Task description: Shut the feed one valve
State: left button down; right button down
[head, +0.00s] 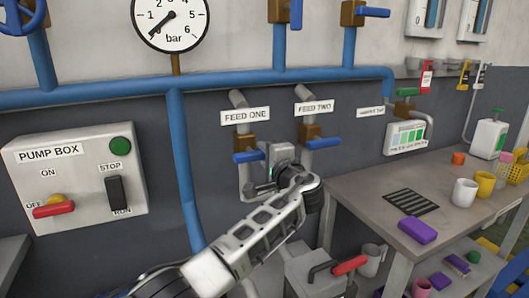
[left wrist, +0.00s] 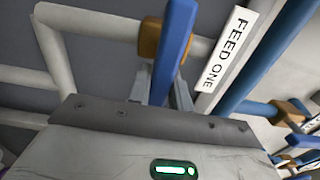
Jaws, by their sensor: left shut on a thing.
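The feed one valve has a brown body (head: 241,141) and a blue lever (head: 248,156) below the FEED ONE label (head: 245,116). The lever lies roughly level, across its grey pipe. In the left wrist view the blue lever (left wrist: 174,45) runs down between the two fingers of my left gripper (left wrist: 160,94), which is shut on it. The brown body (left wrist: 151,38) and label (left wrist: 228,50) also show there. In the head view my left gripper (head: 262,160) is at the lever's right part, partly hiding it and the pipe below. My right gripper is not in view.
The FEED TWO valve's blue lever (head: 323,142) is close at the right of my left gripper. A pump box (head: 75,180) is on the wall at left. A blue vertical pipe (head: 181,165) stands between. A workbench (head: 350,190) with cups is at right.

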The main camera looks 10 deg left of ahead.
pick_arm(q)
jog(key=shift+f, duration=0.1)
jog(key=c, duration=1.3)
grip_release()
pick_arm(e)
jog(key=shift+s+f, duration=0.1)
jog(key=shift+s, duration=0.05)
pick_arm(q)
jog(key=shift+b+v, duration=1.35)
jog(key=shift+v, duration=6.7)
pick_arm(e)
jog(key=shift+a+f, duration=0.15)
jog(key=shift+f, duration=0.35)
